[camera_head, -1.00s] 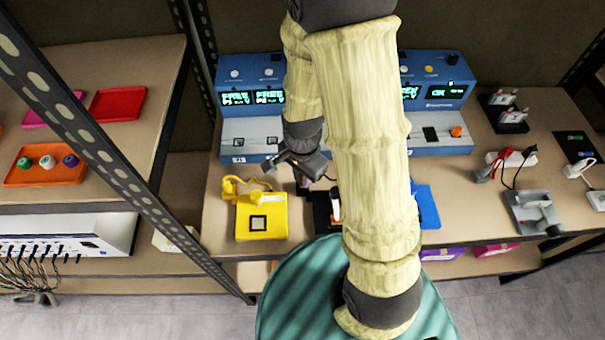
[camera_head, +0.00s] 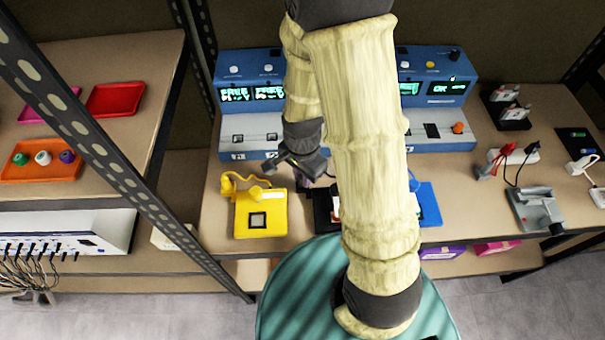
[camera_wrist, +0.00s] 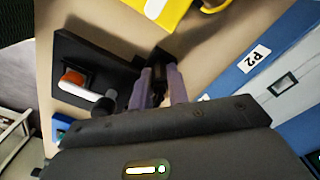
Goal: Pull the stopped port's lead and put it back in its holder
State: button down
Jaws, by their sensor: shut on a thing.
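My gripper (camera_wrist: 160,90) is shut on a small dark piece (camera_wrist: 159,68), which looks like a lead's plug; its lower end is hard to make out. In the head view my gripper (camera_head: 304,180) hangs over the bench in front of the blue port unit (camera_head: 250,133), with my arm hiding the unit's middle. The two left screens read FREE. A black holder block (camera_wrist: 85,50) lies beside my fingers in the wrist view, with an orange-and-white piece (camera_wrist: 73,80) and a grey rounded end (camera_wrist: 103,103). Port label P2 (camera_wrist: 254,58) shows on the blue unit.
A yellow box (camera_head: 262,222) with a yellow cord stands left of my gripper. A blue item (camera_head: 429,205) lies right of my arm. A grey fixture (camera_head: 538,208) and a power strip with red and black plugs (camera_head: 514,156) stand at right. A rack post (camera_head: 110,160) crosses the left.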

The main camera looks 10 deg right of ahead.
jog(key=c, duration=1.3)
grip_release()
notch_tip(320, 180, up, 17)
jog(key=p, duration=0.3)
jog(key=shift+r, duration=0.2)
